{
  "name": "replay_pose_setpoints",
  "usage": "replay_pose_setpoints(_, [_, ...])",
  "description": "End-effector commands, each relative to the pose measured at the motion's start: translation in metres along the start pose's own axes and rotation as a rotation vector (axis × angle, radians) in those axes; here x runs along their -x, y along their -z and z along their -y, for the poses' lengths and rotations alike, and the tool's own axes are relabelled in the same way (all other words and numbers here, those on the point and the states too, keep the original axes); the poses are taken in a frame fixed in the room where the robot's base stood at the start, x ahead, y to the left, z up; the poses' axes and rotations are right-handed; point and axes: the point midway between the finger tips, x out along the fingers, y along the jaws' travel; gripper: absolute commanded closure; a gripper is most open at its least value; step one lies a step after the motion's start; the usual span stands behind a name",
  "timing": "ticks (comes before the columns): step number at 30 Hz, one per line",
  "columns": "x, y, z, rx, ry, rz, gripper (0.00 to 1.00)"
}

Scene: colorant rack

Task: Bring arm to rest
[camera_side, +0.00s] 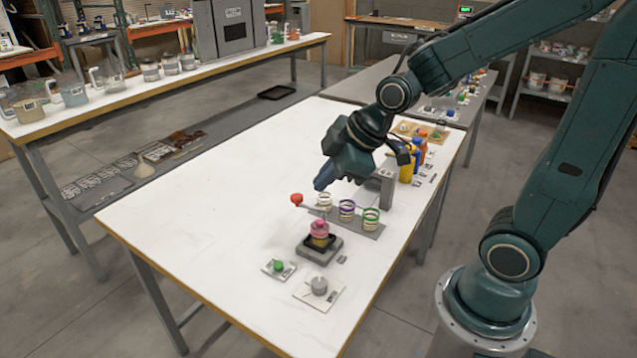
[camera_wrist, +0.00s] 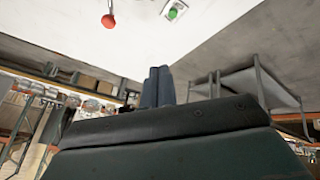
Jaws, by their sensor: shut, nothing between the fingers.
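My gripper (camera_side: 322,181) hangs above the white work table (camera_side: 190,220) in the side view, its blue fingers angled down to the left. The fingers are together with nothing between them. In the wrist view the gripper (camera_wrist: 158,72) shows its closed fingers at the middle. The gripper is above and apart from the rack (camera_side: 372,230) that holds several ringed jars. A lever with a red knob (camera_side: 296,199) is just left of and below the fingertips. The red knob also shows in the wrist view (camera_wrist: 108,21).
A dark stand (camera_side: 319,251) carries a small pink-topped container (camera_side: 319,229). Two plates, one with a green button (camera_side: 278,265) and one with a grey knob (camera_side: 319,286), lie in front. Colored bottles (camera_side: 406,165) stand behind the rack. The table's left part is clear.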

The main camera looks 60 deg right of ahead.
Motion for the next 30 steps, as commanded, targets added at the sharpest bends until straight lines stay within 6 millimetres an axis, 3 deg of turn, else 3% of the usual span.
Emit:
replay_pose_setpoints(6, [0.046,-0.006,0.013,-0.192,-0.023,0.04,1.0])
replay_pose_setpoints(18, [0.118,-0.035,0.044,-0.586,-0.072,0.096,1.0])
replay_pose_setpoints(24, [0.138,-0.047,0.056,-0.719,-0.087,0.109,1.0])
replay_pose_setpoints(30, [0.142,-0.05,0.059,-0.759,-0.089,0.114,1.0])
